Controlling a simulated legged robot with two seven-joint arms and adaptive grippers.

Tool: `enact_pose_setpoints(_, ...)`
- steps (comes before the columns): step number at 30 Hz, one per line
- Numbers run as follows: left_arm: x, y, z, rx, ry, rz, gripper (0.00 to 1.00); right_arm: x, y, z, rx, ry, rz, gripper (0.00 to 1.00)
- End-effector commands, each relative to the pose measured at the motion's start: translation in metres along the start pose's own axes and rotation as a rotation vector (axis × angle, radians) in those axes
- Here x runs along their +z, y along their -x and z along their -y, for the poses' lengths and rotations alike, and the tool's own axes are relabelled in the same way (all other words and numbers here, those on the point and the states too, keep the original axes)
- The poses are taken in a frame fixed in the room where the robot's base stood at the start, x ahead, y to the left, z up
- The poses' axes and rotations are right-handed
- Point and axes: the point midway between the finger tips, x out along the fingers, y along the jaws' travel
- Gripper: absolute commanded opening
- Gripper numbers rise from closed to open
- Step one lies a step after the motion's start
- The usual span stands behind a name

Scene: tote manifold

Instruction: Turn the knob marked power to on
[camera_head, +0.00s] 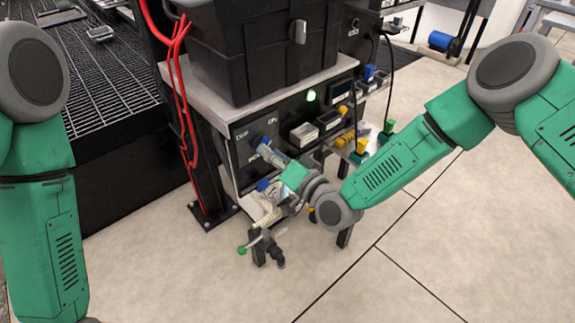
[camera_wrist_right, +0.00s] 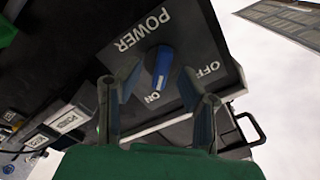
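The power knob (camera_wrist_right: 162,68) is blue and sits on a dark panel (camera_wrist_right: 190,35) with the words POWER, ON and OFF in the right wrist view. Its long handle lines up with the word ON, and OFF is off to its right. In the head view the knob (camera_head: 263,141) is small on the front of the cart, just beyond my right gripper (camera_head: 271,160). In the right wrist view my right gripper (camera_wrist_right: 157,90) is open, with one finger on each side of the knob. I cannot tell whether they touch it. My left gripper is out of view; only its arm shows.
A black tote (camera_head: 262,50) stands on the cart top. Red cables (camera_head: 183,110) run down a black post left of the panel. A green-handled valve (camera_head: 262,243) is low in front. Several connectors and displays line the panel's right part.

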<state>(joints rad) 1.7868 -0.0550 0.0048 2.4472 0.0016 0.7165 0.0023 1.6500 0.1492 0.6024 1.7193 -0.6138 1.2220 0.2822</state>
Motion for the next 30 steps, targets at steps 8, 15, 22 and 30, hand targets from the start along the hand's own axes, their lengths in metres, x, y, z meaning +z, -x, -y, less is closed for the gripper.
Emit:
enact_pose_setpoints(8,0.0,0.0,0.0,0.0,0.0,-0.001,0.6,0.0,0.059,-0.001,0.003,-0.002,0.002,0.34)
enact_pose_setpoints(15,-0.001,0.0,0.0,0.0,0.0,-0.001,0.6,0.001,0.097,-0.002,0.004,-0.002,0.004,0.34)
enact_pose_setpoints(22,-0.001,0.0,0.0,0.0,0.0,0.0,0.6,0.002,0.107,-0.002,0.003,-0.002,0.004,0.34)
enact_pose_setpoints(30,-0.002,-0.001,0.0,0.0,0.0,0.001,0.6,0.001,0.107,-0.002,0.003,-0.002,0.003,0.34)
